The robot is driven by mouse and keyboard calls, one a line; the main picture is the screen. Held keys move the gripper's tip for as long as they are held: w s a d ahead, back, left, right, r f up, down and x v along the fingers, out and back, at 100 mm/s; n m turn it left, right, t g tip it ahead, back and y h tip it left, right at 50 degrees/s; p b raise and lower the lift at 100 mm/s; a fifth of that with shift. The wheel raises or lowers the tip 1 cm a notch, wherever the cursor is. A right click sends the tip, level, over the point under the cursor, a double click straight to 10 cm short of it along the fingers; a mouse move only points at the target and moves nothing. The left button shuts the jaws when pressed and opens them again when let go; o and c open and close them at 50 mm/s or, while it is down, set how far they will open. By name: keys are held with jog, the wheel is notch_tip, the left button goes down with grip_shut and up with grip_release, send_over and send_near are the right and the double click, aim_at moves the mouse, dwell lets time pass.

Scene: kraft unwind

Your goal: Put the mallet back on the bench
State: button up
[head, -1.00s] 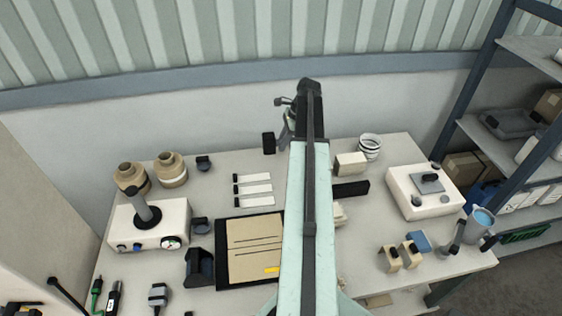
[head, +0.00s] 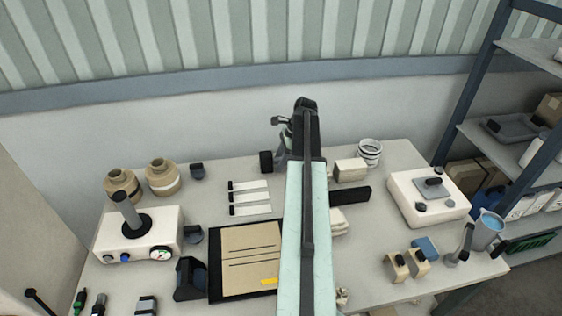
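The mallet (head: 266,162) shows as a short dark head just left of the end of my arm, over the back part of the bench. Its handle is mostly hidden by my gripper and arm. My gripper (head: 282,146) is at the arm's far end, largely hidden by the wrist, and appears shut on the mallet. The bench (head: 400,293) has a pale grey top. I cannot tell whether the mallet touches it.
White labelled strips (head: 249,197) and a dark-edged board (head: 250,258) lie left of my arm. A beige block (head: 349,170), a black bar (head: 350,195) and a white ringed cup (head: 369,152) are to the right. Clear bench shows around the back left-centre.

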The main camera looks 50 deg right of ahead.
jog(key=shift+r, duration=0.1)
jog(key=p+v, duration=1.1)
jog(key=v, duration=0.1)
